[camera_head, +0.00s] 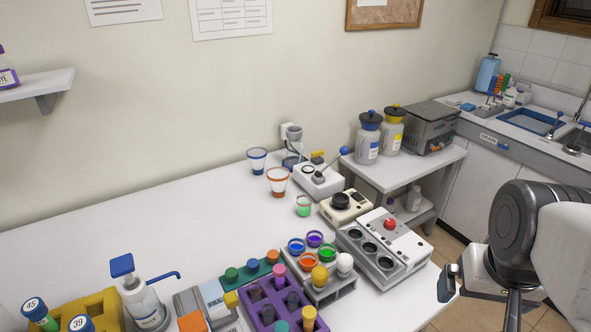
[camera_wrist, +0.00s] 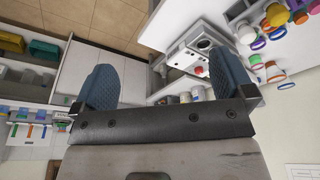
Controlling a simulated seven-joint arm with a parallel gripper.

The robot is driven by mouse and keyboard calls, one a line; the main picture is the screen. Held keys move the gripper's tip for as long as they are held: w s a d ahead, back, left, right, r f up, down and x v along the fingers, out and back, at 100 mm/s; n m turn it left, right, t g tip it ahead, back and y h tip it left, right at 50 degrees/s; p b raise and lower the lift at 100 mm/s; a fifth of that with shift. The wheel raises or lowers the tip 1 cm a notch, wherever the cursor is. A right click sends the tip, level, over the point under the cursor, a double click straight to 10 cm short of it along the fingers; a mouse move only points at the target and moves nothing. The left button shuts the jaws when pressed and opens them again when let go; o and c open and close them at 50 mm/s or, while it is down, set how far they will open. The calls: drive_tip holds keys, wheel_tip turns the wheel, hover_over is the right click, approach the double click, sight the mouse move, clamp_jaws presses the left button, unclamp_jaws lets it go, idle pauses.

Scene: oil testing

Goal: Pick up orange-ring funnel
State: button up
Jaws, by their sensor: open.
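An orange-ringed, cup-like piece (camera_head: 277,181) stands on the white table near the wall, between a blue-ringed one (camera_head: 257,160) and a small green-ringed one (camera_head: 303,206). A separate orange ring (camera_head: 308,261) sits in a small rack, beside blue, purple and green rings. I cannot tell for sure which of the two orange-ringed pieces is the funnel. My gripper (camera_head: 478,292) is at the lower right, out past the table's right edge and well apart from both. In the wrist view my gripper (camera_wrist: 166,84) is open, with nothing between its fingers.
A grey device with a red button (camera_head: 389,224) stands at the table's right edge. A purple rack (camera_head: 272,305) and a pump bottle (camera_head: 143,300) are in front. Bottles (camera_head: 368,138) and a grey box (camera_head: 430,125) stand on a side bench. The table's left-middle area is clear.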

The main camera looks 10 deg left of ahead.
drive_tip(key=shift+w, duration=0.1)
drive_tip(key=w+a+n+t+y, duration=0.1)
drive_tip(key=w+a, duration=0.3)
drive_tip(key=w, duration=0.4)
drive_tip(key=w+a+n+t+y, duration=0.1)
drive_tip(key=w+a+t, duration=0.1)
drive_tip(key=w+a, duration=0.35)
drive_tip(key=n+t+y, duration=0.2)
drive_tip(key=t, duration=0.3)
approach(279, 176)
drive_tip(key=s+d+r, duration=0.2)
drive_tip(key=d+r, duration=0.3)
drive_tip(key=d, duration=0.6)
drive_tip(key=w+a+f+t, duration=0.2)
drive_tip(key=w+a+f, duration=0.2)
drive_tip(key=a+f, duration=0.4)
drive_tip(key=a, duration=0.4)
drive_tip(key=shift+y, duration=0.3)
drive_tip(key=shift+w, duration=0.1)
drive_tip(key=shift+x, duration=1.35)
